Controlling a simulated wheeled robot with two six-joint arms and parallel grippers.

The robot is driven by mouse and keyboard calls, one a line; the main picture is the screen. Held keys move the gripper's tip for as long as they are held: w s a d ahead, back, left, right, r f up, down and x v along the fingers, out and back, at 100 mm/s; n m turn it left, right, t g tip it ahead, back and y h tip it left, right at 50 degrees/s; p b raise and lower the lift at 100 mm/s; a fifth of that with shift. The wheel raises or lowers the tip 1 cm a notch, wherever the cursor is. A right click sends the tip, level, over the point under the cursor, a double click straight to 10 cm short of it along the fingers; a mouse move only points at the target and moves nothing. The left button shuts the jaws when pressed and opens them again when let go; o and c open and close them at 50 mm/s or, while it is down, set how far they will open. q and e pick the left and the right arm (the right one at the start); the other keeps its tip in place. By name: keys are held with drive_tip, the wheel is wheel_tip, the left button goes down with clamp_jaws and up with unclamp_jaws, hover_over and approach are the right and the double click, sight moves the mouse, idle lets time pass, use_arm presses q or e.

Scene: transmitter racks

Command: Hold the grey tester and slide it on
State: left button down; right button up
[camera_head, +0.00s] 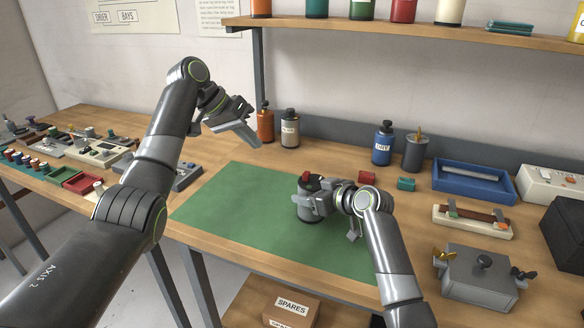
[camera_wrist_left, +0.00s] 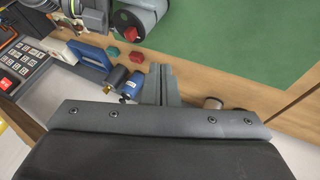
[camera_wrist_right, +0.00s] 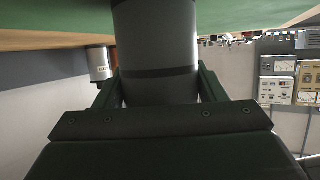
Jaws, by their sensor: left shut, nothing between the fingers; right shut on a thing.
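The grey tester (camera_head: 309,211) appears to be the dark grey cylinder with a red part on top, upright at the green mat. Whether its base touches the mat is unclear. My right gripper (camera_head: 318,202) is shut around its side. In the right wrist view the grey cylinder (camera_wrist_right: 157,50) fills the space between the fingers. My left gripper (camera_head: 246,128) is shut and empty, raised above the back left of the mat, apart from the tester. In the left wrist view its fingers (camera_wrist_left: 161,84) are together, and the tester's red top (camera_wrist_left: 126,17) shows beyond.
The green mat (camera_head: 230,215) is mostly clear. Red (camera_head: 368,177) and teal (camera_head: 406,184) blocks lie behind the tester. Orange (camera_head: 265,124), blue (camera_head: 382,144) and grey (camera_head: 415,152) canisters stand along the back. A blue tray (camera_head: 446,185) and a grey box (camera_head: 480,275) stand right.

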sight(306, 176)
idle(0.3)
use_arm(q)
drive_tip(key=d+f, duration=0.8)
drive_tip(key=d, duration=0.1)
drive_tip(key=shift+w+d, duration=0.25)
drive_tip(key=shift+w, duration=0.15)
drive_tip(key=shift+s+d, duration=0.3)
drive_tip(key=shift+d, duration=0.65)
drive_tip(key=shift+s+d, duration=0.3)
drive_tip(key=shift+d, duration=0.65)
drive_tip(key=shift+a, duration=0.1)
